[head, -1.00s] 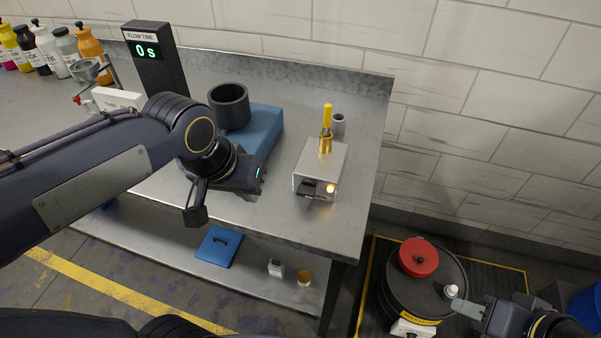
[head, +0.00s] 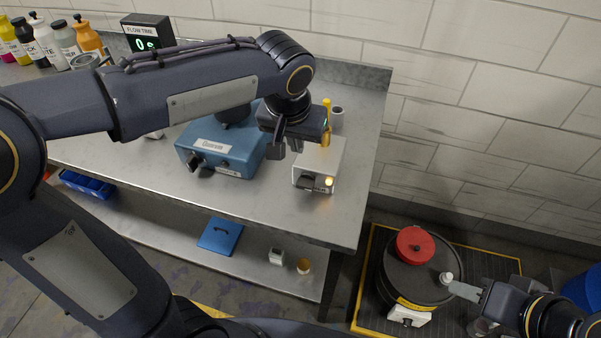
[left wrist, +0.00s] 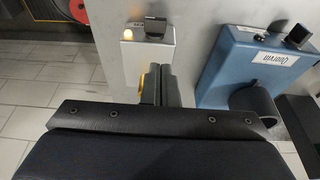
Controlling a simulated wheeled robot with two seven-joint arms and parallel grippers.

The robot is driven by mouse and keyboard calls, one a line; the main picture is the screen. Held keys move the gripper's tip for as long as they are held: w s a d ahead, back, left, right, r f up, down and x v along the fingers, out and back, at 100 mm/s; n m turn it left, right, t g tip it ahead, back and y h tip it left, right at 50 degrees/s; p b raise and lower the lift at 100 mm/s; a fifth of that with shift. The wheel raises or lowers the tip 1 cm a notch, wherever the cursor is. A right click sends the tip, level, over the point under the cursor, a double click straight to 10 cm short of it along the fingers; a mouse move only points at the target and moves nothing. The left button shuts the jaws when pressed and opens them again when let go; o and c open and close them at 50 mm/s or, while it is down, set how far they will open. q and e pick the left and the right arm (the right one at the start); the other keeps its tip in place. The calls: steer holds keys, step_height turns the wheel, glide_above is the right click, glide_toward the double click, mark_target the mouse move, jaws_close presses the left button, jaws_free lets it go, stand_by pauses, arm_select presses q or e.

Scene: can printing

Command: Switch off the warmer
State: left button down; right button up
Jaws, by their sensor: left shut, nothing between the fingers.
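The warmer appears to be the white box (head: 322,162) near the right end of the steel bench. Its front has a black rocker-like switch (head: 305,183) and a lit amber lamp (head: 328,181). A yellow-handled tool (head: 326,106) stands at its back. In the left wrist view the warmer (left wrist: 147,62), lamp (left wrist: 127,34) and switch (left wrist: 155,27) show beyond the fingers. My left gripper (head: 284,150) is shut and empty, above the bench just left of the warmer, apart from the switch. My right gripper (head: 459,287) is low at right, close to a white knob; its jaws are unclear.
A blue box (head: 225,148) with a black knob stands left of the warmer, partly behind my left arm. A small grey cup (head: 337,117) is behind the warmer. Bottles (head: 62,42) and a flow-time display (head: 148,32) are at the back left. A black drum (head: 415,275) stands on the floor.

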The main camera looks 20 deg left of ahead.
mark_target(302, 180)
arm_select(q)
steer(key=x, duration=0.4)
steer(key=p+x, duration=0.1)
steer(key=x, duration=0.3)
steer(key=s+x, duration=0.1)
steer(key=x, duration=0.4)
steer(key=shift+s+a+f, duration=0.1)
steer(key=shift+f, duration=0.1)
